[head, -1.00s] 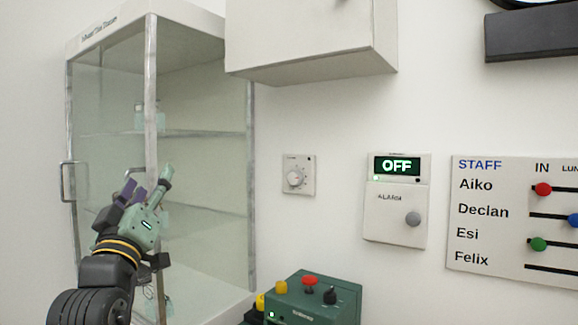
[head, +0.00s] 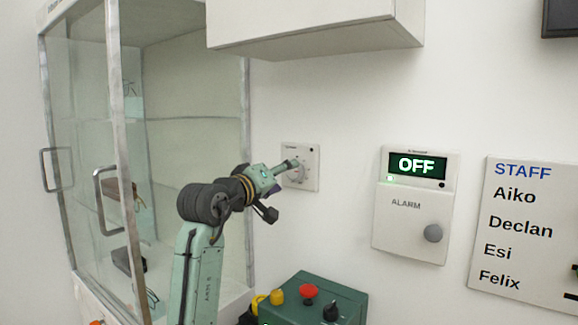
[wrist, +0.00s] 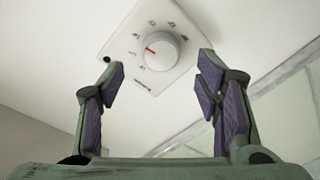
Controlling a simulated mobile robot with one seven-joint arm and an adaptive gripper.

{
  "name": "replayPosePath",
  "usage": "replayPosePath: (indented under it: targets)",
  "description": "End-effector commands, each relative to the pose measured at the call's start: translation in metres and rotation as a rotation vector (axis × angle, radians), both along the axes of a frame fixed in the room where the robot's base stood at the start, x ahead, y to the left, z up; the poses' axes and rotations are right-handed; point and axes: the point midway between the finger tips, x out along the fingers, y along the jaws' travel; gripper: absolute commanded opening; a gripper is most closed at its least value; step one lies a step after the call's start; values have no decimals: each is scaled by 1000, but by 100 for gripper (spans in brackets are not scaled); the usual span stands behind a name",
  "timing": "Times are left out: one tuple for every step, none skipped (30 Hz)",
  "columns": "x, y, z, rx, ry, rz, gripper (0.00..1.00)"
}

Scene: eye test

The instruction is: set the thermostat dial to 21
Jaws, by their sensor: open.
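The thermostat (head: 312,181) is a small pale square plate on the white wall. Its round white dial (head: 299,175) is partly hidden behind my gripper in the head view. In the wrist view the dial (wrist: 163,53) shows whole, with a red mark on its left side; the small marks around it are too blurred to read. My gripper (head: 284,175) is open in front of the thermostat. In the wrist view its two purple-padded fingers stand apart, left and right of the dial, with nothing between them. I cannot tell how far the fingertips are from the dial.
A glass cabinet (head: 190,119) with handles stands at the left. A white wall box (head: 320,45) hangs above. Right of the thermostat is an alarm panel (head: 409,225) reading OFF, then a staff board (head: 520,262). A green box (head: 345,300) with knobs stands below.

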Motion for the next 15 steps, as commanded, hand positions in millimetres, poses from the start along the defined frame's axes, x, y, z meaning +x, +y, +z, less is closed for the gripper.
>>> replayPosePath:
  targets:
    - [8,-5,3,0,2,0,58]
    - [12,-7,3,0,2,0,58]
    - [17,-10,3,-1,1,1,58]
    - [21,-12,3,0,2,0,58]
    - [24,-14,2,-1,1,-1,58]
    - [28,-16,2,-1,0,0,58]
    - [30,-17,2,-1,0,0,58]
    - [32,-18,2,0,0,0,58]
    - [34,-19,1,0,-1,1,58]
    - [35,-19,1,-1,-1,1,58]
    - [36,-20,1,-1,-1,1,58]
    - [36,-20,1,0,-2,1,58]
    - [37,-20,0,0,-2,1,58]
    - [37,-20,0,0,-2,2,58]
    - [37,-21,0,0,-2,2,58]
